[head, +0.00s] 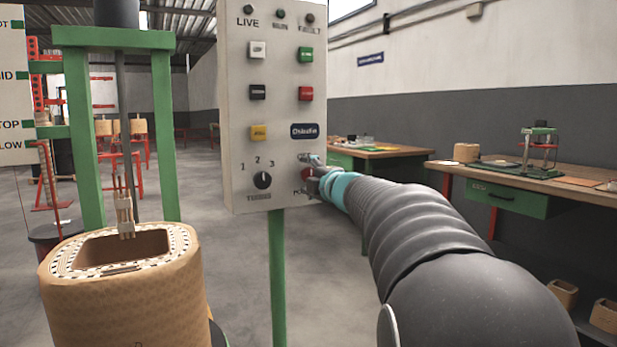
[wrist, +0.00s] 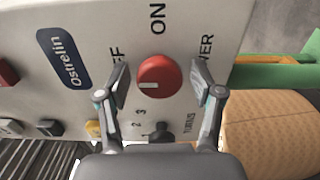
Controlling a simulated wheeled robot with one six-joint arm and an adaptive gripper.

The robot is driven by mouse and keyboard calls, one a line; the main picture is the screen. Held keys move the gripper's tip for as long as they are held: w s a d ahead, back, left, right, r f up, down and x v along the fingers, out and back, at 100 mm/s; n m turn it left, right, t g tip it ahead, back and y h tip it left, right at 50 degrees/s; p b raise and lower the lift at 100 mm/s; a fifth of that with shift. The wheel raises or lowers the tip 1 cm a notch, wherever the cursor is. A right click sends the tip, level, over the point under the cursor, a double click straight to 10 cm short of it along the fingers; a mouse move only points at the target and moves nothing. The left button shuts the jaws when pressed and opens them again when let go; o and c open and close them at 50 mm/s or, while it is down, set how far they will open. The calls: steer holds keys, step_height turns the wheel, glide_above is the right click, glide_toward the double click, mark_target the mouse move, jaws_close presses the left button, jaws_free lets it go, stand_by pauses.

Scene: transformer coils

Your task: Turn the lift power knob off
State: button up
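The red power knob (wrist: 158,76) is on the pale control panel, at the centre of the wrist view, with a short pale mark on its lower left. The ON label (wrist: 157,18) is above it, the partly hidden OFF label (wrist: 118,58) to its left and the POWER lettering to its right. My gripper (wrist: 164,84) is open, one finger on each side of the knob, with a gap showing on both sides. In the head view the knob (head: 307,174) is partly hidden by my gripper (head: 313,172), which is at the panel's lower right.
The control panel (head: 230,120) stands on a green post and carries several buttons. A wound coil (head: 130,295) under a green frame stands at the left. Workbenches (head: 545,180) are behind at the right.

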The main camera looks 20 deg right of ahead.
steer(key=shift+s, duration=0.1)
steer(key=s, duration=1.1)
steer(key=shift+s+d, duration=0.2)
steer(key=shift+s, duration=0.2)
steer(key=s+d+f+m+g+h, duration=0.3)
steer(key=d+f+m+h, duration=0.2)
steer(key=d+m+h, duration=0.4)
steer(key=s+f+m+g, duration=0.5)
steer(key=s+f+m, duration=0.2)
steer(key=f+m, duration=0.15)
steer(key=s+a+f+m+g+y+p, duration=0.1)
steer(key=s+a+f+m+g+y, duration=0.1)
steer(key=s+a+f, duration=0.5)
steer(key=s+a+f+m+g+y+p, duration=0.1)
steer(key=s+a+f+g+y, duration=0.2)
steer(key=a+f, duration=0.35)
steer(key=s+a+r+n+y+p, duration=0.1)
steer(key=s+a, duration=0.5)
steer(key=a, duration=0.9)
steer(key=shift+r+n+t+y, duration=0.25)
steer(key=shift+n+y, duration=0.2)
steer(key=shift+y, duration=0.75)
